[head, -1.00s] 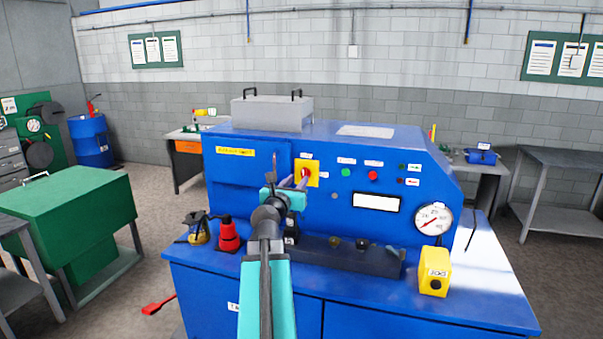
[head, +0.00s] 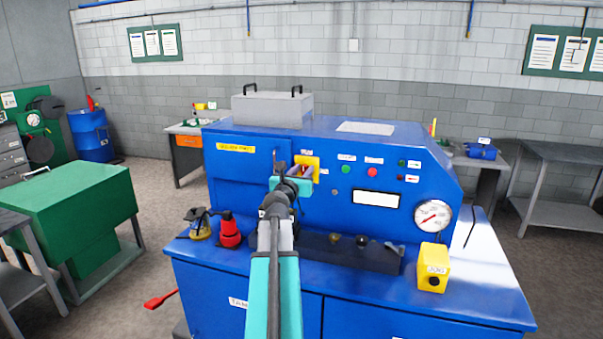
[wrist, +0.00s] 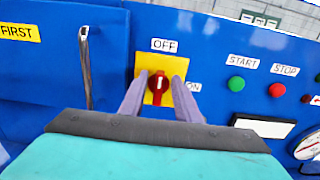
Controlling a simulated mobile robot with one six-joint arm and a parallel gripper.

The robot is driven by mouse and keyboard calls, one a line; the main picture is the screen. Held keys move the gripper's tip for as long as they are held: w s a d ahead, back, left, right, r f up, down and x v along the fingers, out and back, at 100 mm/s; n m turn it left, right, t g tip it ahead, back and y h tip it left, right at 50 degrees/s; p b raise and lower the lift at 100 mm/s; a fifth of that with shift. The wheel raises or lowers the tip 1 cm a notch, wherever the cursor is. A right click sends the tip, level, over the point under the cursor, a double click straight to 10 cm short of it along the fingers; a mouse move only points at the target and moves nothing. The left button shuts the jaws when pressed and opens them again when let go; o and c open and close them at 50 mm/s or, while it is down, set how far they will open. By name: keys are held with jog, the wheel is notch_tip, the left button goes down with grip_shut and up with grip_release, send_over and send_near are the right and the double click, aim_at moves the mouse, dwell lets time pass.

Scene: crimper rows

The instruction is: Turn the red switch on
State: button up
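The red switch (wrist: 158,84) sits on a square yellow plate (wrist: 148,71) on the blue machine's front panel. Its handle stands upright, its white mark towards the OFF label (wrist: 164,45) above. The ON label (wrist: 194,87) is to its right, partly behind a finger. My gripper (wrist: 158,92) is open, with one finger on each side of the switch; I cannot tell whether they touch it. In the head view my gripper (head: 294,171) is in front of the yellow plate (head: 315,162) and hides much of the switch.
A green START button (wrist: 236,84) and a red STOP button (wrist: 277,90) are to the right. A dark vertical handle (wrist: 85,68) is on the left. A red stop-like device (head: 230,232) and a yellow jog box (head: 433,268) stand on the machine's ledge.

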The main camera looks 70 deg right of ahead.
jog(key=shift+c, duration=0.2)
grip_shut()
jog(key=shift+a+f, duration=0.1)
jog(key=shift+a, duration=0.2)
jog(key=shift+d+r, duration=0.1)
jog(key=shift+r, duration=0.15)
jog(key=shift+d+m, duration=0.2)
jog(key=shift+m, duration=0.1)
jog(key=m+b, duration=0.5)
jog(key=s+f+m+b, duration=0.1)
jog(key=m+b, duration=0.4)
jog(key=m, duration=0.1)
jog(key=m+b, duration=0.5)
jog(key=m, duration=0.1)
jog(key=shift+s+f+b, duration=0.2)
jog(key=shift+b, duration=0.15)
jog(key=shift+m, duration=0.3)
